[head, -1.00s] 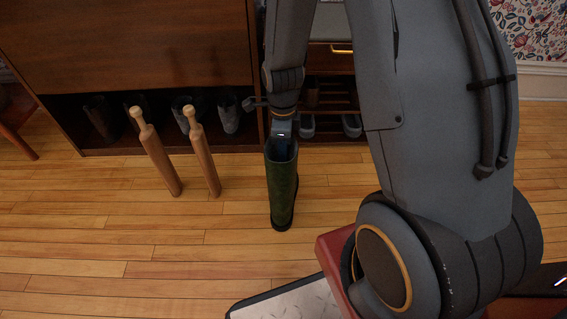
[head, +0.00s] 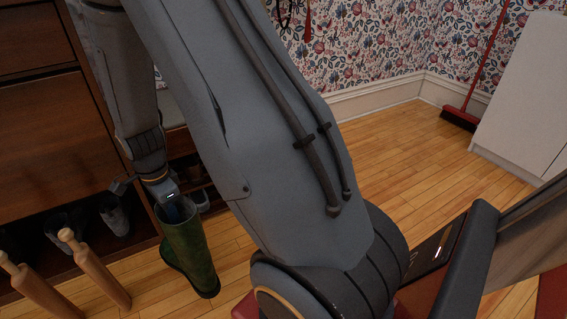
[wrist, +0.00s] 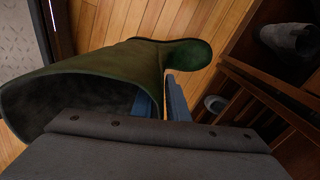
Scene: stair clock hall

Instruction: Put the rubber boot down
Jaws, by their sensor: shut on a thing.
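The green rubber boot (head: 189,251) hangs sole down below my gripper (head: 170,197) at the left of the head view. My gripper is shut on the upper edge of its shaft, with one finger inside the opening. In the wrist view the boot (wrist: 110,65) fills the left and middle, its dark open top toward me and its foot pointing away. The blue-grey fingers of my gripper (wrist: 161,102) clasp the shaft wall. I cannot tell whether the sole touches the floor.
Two wooden posts (head: 93,270) stand left of the boot. Behind is a brown cabinet (head: 50,130) with grey boots (head: 115,214) in its low bay. A slatted shoe rack (wrist: 262,95) is beside it. Wooden floor (head: 400,160) lies clear at right, before a red broom (head: 461,117) and white cabinet (head: 526,100).

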